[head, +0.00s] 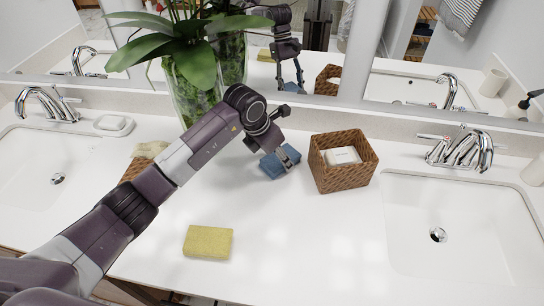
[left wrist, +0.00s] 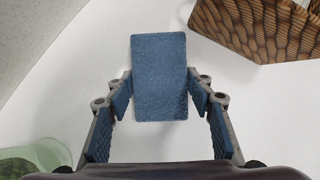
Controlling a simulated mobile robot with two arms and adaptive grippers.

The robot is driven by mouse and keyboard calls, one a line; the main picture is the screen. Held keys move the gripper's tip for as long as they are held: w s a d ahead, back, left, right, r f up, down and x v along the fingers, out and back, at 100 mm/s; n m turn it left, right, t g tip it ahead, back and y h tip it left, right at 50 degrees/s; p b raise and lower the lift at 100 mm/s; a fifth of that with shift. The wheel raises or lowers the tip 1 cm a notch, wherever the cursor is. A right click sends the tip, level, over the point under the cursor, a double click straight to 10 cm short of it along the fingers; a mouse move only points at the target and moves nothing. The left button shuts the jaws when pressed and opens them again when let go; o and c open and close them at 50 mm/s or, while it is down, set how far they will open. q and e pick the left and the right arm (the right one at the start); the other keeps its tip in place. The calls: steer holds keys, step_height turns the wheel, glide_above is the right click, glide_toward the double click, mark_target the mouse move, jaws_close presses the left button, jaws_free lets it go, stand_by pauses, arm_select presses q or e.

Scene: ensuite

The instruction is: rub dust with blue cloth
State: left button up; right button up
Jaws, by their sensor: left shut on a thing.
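The blue cloth (head: 272,168) is a small thick rectangular pad at the middle of the white counter, left of the wicker basket. My left gripper (head: 288,158) reaches over it from the left and is shut on it. In the left wrist view the blue cloth (left wrist: 159,65) lies between the two fingertips (left wrist: 159,95), gripped by its sides near one end, with the other end sticking out ahead. It is at or close to the counter surface; I cannot tell if it touches. I cannot make out any dust on the counter. My right gripper is not in view.
The wicker basket (head: 345,176) stands close right of the cloth. A glass vase with a plant (head: 192,80) stands behind my arm. A yellow sponge (head: 208,242) lies at the front. Sinks (head: 440,240) lie at both sides; the mirror is behind. The front middle counter is mostly clear.

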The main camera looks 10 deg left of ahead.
mark_target(299, 165)
arm_select(q)
steer(key=shift+d+f+b, duration=0.1)
steer(key=shift+d+b, duration=0.7)
steer(key=shift+d, duration=1.95)
steer(key=shift+a, duration=0.15)
steer(key=shift+a+b, duration=0.45)
steer(key=shift+a, duration=3.25)
steer(key=shift+a+b, duration=0.4)
steer(key=shift+a, duration=1.4)
steer(key=shift+r+p, duration=1.65)
steer(key=shift+r, duration=1.4)
